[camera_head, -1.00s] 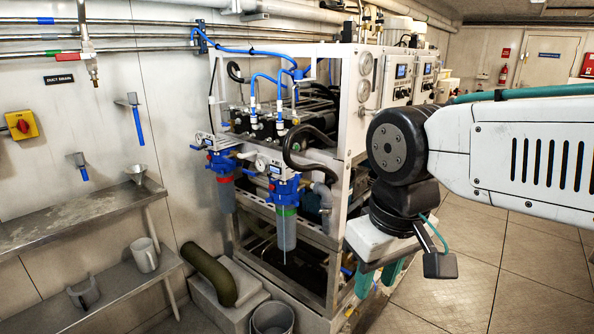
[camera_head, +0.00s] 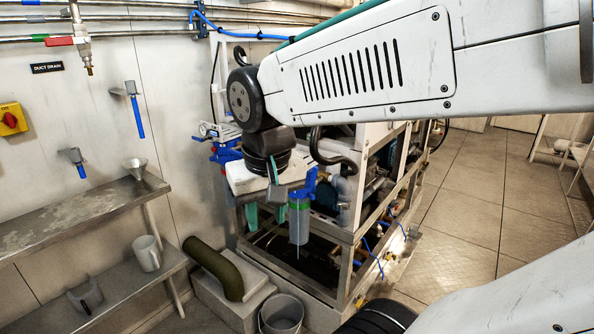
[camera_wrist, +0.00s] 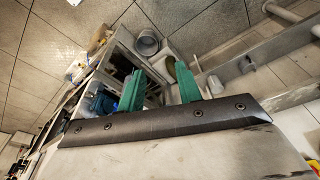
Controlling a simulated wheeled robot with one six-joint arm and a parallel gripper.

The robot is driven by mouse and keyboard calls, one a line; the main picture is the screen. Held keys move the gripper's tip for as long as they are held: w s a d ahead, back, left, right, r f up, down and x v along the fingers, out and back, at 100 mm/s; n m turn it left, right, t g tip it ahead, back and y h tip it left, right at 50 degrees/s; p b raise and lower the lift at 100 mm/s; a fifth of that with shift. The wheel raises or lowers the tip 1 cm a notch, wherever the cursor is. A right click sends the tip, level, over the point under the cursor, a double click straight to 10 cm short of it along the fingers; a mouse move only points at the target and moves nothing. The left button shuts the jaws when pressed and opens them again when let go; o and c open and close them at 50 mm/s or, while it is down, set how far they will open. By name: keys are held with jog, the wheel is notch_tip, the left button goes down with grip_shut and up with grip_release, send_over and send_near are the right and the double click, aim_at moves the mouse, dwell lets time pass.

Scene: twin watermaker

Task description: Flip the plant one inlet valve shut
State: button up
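I cannot tell for sure which part is the plant one inlet valve. The plant rack (camera_head: 345,235) is an open metal frame, its upper front largely hidden by my arm in the head view. A blue-headed filter housing (camera_head: 300,222) with a green ring hangs at its front. A second blue filter head (camera_head: 222,135) is partly hidden to its left. A red lever (camera_head: 60,41) sits on the wall pipe at the upper left. My gripper (camera_head: 266,212) points down in front of the filters. Its two green fingers are apart and empty in the wrist view (camera_wrist: 160,82).
Metal shelves (camera_head: 80,215) hold a funnel (camera_head: 134,164) and a mug (camera_head: 146,253). A dark green hose (camera_head: 213,268) lies on a grey block beside a bucket (camera_head: 282,316). Blue-handled fittings (camera_head: 138,118) hang on the wall. Open floor (camera_head: 470,200) lies right of the rack.

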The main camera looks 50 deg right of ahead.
jog(key=w+d+m+h, duration=0.1)
jog(key=w+d+m, duration=0.55)
jog(key=d, duration=0.35)
jog(key=m+h, duration=0.2)
jog(key=m, duration=0.4)
send_near(316, 167)
notch_tip(316, 167, down, 3)
jog(key=shift+m, duration=0.35)
jog(key=x, duration=0.7)
jog(key=shift+w+d+r, duration=0.2)
jog(key=shift+d, duration=0.1)
jog(key=shift+x, duration=0.75)
jog(key=shift+w, duration=0.1)
grip_shut()
